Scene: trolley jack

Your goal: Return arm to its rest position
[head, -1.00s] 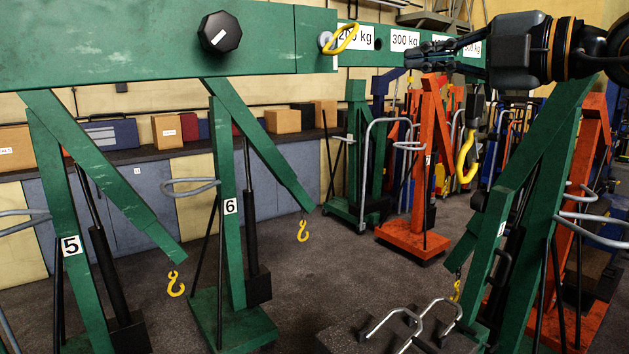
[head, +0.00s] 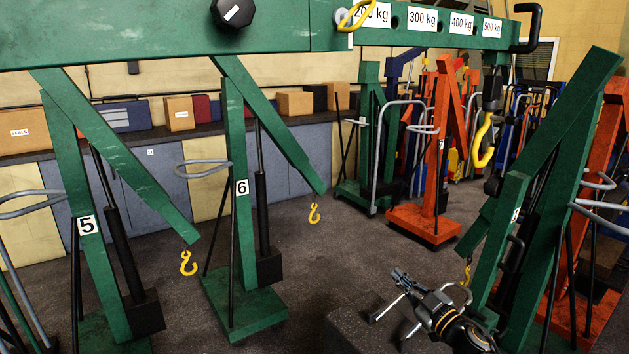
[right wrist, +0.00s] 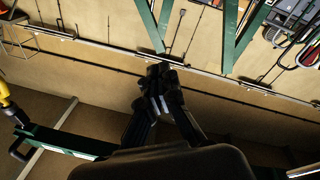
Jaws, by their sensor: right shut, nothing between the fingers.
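My right gripper (head: 402,279) is low in the head view, at the lower right of centre, shut and empty. It also shows in the right wrist view (right wrist: 160,80), with its fingers together. It is well below the green boom (head: 150,40) that crosses the top of the head view, and touches nothing that I can see. The boom carries weight labels up to 500 kg, a black knob (head: 232,10), a yellow-handled pin (head: 355,15) and a black crank-shaped handle (head: 527,28). A yellow hook (head: 483,140) hangs from its right end. My left gripper is out of view.
Green cranes numbered 5 (head: 87,225) and 6 (head: 241,187) stand at the left with small yellow hooks. An orange crane (head: 440,150) stands behind. Another green crane (head: 545,180) stands close at the right. A dark block (head: 350,325) lies under my right gripper. Grey floor is clear in the middle.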

